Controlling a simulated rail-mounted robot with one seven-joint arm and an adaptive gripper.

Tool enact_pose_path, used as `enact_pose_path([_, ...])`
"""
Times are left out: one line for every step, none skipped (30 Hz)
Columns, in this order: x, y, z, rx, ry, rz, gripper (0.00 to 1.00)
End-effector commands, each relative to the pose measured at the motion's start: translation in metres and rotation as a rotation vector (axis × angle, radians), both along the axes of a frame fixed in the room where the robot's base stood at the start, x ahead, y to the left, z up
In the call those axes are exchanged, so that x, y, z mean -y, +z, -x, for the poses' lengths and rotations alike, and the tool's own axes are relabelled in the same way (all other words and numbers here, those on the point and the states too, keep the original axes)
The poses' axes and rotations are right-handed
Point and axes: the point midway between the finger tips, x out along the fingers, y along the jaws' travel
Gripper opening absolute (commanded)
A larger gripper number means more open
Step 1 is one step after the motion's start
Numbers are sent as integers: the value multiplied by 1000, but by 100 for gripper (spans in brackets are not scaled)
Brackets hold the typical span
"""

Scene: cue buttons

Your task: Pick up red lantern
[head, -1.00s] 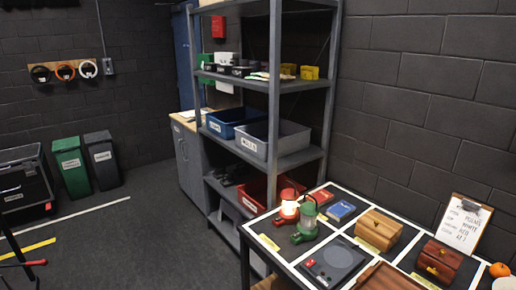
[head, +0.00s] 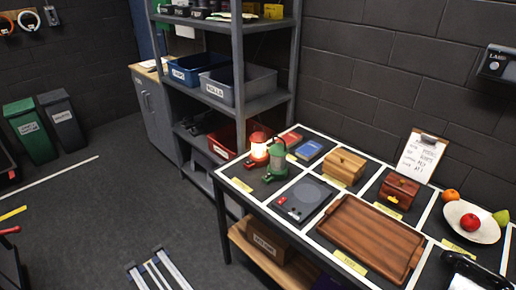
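The red lantern (head: 259,147) stands upright at the left end of the black table, in the cell nearest the shelf rack. Its glass glows. A green lantern (head: 276,160) stands close on its right and slightly nearer to me; in this view it overlaps the red lantern's right edge. My gripper is not in view, so I cannot see whether it is open or shut.
The table (head: 228,184) has white-lined cells. Right of the lanterns lie books (head: 308,150), a wooden box (head: 344,166), a dark flat device (head: 304,199) and a wooden tray (head: 373,238). A grey shelf rack (head: 240,70) stands behind. Floor at left is mostly clear.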

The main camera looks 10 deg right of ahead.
Motion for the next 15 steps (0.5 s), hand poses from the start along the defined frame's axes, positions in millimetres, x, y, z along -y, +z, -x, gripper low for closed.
enact_pose_path([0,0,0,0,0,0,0])
enact_pose_path([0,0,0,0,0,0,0])
enact_pose_path([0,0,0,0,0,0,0])
enact_pose_path([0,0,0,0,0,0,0])
enact_pose_path([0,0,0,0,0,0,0])
enact_pose_path([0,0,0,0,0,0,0])
enact_pose_path([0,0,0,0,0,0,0])
enact_pose_path([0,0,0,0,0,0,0])
enact_pose_path([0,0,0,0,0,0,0])
enact_pose_path([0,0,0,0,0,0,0])
enact_pose_path([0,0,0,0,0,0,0])
enact_pose_path([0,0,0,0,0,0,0])
enact_pose_path([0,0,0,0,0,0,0])
enact_pose_path([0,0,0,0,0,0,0])
enact_pose_path([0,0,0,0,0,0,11])
